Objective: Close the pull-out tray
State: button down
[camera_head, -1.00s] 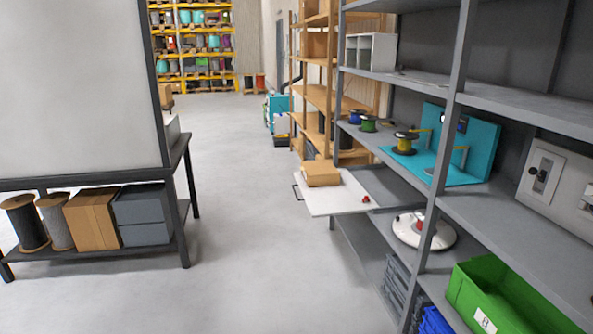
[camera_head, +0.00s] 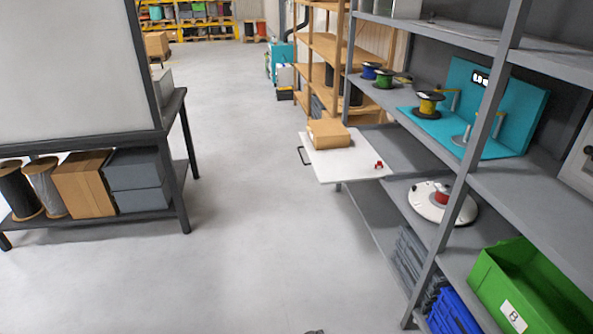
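The pull-out tray (camera_head: 335,166) is a thin white board with a dark handle (camera_head: 304,156) on its left end. It sticks out from the grey shelf rack into the aisle, so it stands open. A brown cardboard box (camera_head: 328,132) lies on its far side, and a small red object (camera_head: 379,165) lies near its right edge. My gripper cannot be made out. A small dark shape shows at the bottom edge of the picture, too cut off to identify.
The grey rack (camera_head: 438,255) fills the right side, with a green bin (camera_head: 530,290), a blue bin (camera_head: 452,312) and a white round base (camera_head: 440,203). A dark-framed bench (camera_head: 150,215) stands left. The floor (camera_head: 250,240) between them is clear.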

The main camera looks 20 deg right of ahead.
aim_at(354, 163)
jog(key=u, duration=0.55)
jog(key=i, duration=1.35)
jog(key=u, duration=0.5)
